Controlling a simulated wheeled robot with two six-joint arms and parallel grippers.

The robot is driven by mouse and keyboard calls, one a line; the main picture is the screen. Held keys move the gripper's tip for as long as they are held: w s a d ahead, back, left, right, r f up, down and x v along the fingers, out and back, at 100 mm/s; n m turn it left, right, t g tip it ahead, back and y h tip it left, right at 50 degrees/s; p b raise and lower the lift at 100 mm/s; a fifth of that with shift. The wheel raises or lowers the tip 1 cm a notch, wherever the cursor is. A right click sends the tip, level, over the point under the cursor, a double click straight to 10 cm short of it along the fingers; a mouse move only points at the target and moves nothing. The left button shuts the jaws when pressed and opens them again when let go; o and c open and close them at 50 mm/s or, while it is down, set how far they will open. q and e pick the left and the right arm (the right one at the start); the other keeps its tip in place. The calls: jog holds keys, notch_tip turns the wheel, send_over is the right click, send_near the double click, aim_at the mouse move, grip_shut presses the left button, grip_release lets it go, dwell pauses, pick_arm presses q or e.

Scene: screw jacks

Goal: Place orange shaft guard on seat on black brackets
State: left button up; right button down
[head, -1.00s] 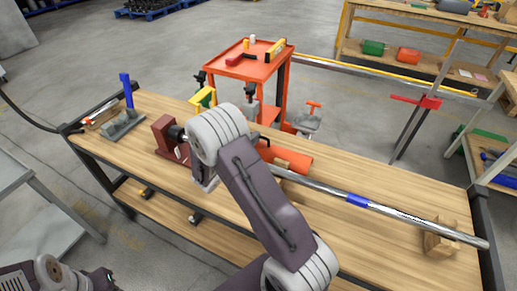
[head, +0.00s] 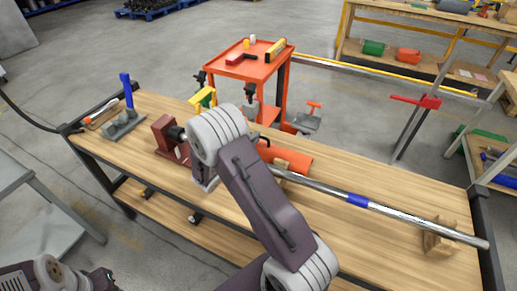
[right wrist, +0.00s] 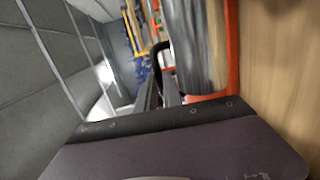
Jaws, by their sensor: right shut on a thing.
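The orange shaft guard (head: 293,160) lies along the far side of the long steel shaft (head: 325,188) on the wooden bench in the head view, partly hidden by my right arm. In the right wrist view an orange edge (right wrist: 233,50) runs beside the grey shaft (right wrist: 190,45). My right gripper (right wrist: 163,92) is shut on a black curved handle (right wrist: 160,50), which seems to belong to the guard. In the head view its jaws are mostly hidden behind my right wrist. My left gripper (head: 98,280) is low at the left edge, away from the bench. I cannot identify the black brackets or seat.
A wooden block (head: 440,238) supports the shaft's right end. A dark red fixture (head: 165,138) and a blue-handled tool (head: 127,92) stand at the bench's left. An orange cart (head: 249,66) stands behind. The bench's front right is clear.

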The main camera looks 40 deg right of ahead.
jog(key=shift+w+r, duration=0.1)
jog(key=shift+r, duration=0.4)
notch_tip(320, 180, up, 17)
jog(key=p, duration=0.3)
